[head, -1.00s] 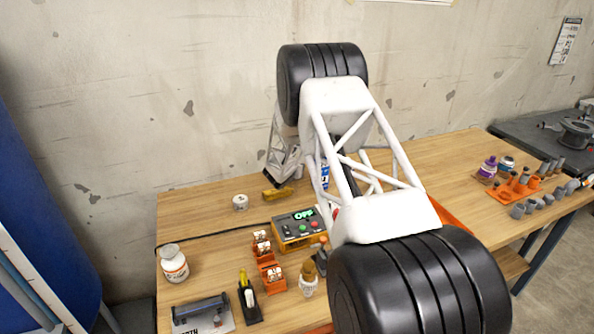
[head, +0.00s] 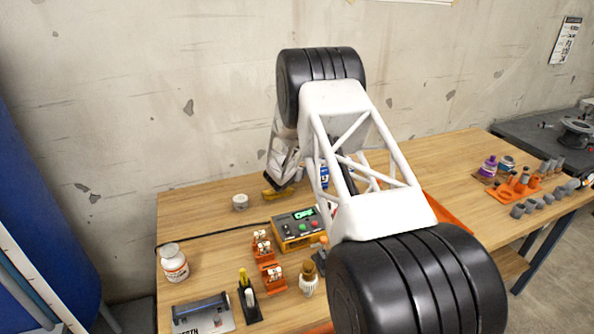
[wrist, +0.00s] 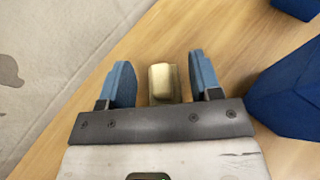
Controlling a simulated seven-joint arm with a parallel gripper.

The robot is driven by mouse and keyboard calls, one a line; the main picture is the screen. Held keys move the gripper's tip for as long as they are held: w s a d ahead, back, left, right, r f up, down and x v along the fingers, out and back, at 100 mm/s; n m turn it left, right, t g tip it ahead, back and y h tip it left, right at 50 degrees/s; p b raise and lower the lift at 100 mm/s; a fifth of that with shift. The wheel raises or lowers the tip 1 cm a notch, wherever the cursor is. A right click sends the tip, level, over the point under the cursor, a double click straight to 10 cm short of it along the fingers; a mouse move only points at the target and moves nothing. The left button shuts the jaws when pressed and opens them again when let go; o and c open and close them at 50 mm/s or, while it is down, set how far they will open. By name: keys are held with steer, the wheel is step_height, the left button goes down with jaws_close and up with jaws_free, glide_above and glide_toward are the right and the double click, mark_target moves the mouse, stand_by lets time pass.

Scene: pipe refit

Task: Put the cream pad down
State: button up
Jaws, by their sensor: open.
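In the wrist view the cream pad (wrist: 161,82) is a small tan-cream block. It lies between the two blue fingers of my gripper (wrist: 159,66), with a visible gap on both sides. My gripper is open and does not grip the pad. The pad appears to be at the wood table top; whether its underside touches the wood cannot be told. In the head view my arm's end comes down at the table's back left, by a mustard-yellow piece (head: 276,193). I cannot tell whether that piece is the pad; the fingers are not clear there.
A white roll (head: 240,202) stands left of my arm's end. Blue blocks (wrist: 290,90) are close at right in the wrist view. Bare wood lies around the white roll.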

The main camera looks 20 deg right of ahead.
steer(key=shift+r, duration=0.2)
steer(key=shift+s+a+r, duration=0.2)
steer(key=shift+s+a, duration=0.1)
steer(key=shift+a, duration=0.1)
steer(key=shift+v, duration=5.45)
steer(key=s+r+m+g, duration=0.6)
steer(key=s+r+m, duration=0.8)
steer(key=s+r, duration=0.95)
steer(key=s+a+r+m+y, duration=0.1)
steer(key=s+a+m+y, duration=0.2)
steer(key=s, duration=0.9)
steer(key=s+a+r+m+y, duration=0.1)
steer(key=s+a+m+y, duration=0.2)
steer(key=s, duration=0.9)
steer(key=s+a+r+m+g+y, duration=0.1)
steer(key=s+a+m+y, duration=0.2)
steer(key=s+a+m, duration=0.4)
steer(key=s+a, duration=0.1)
steer(key=s, duration=0.4)
steer(key=shift+a+r+y, duration=0.2)
steer(key=shift+a+y, duration=0.05)
steer(key=shift+y, duration=0.05)
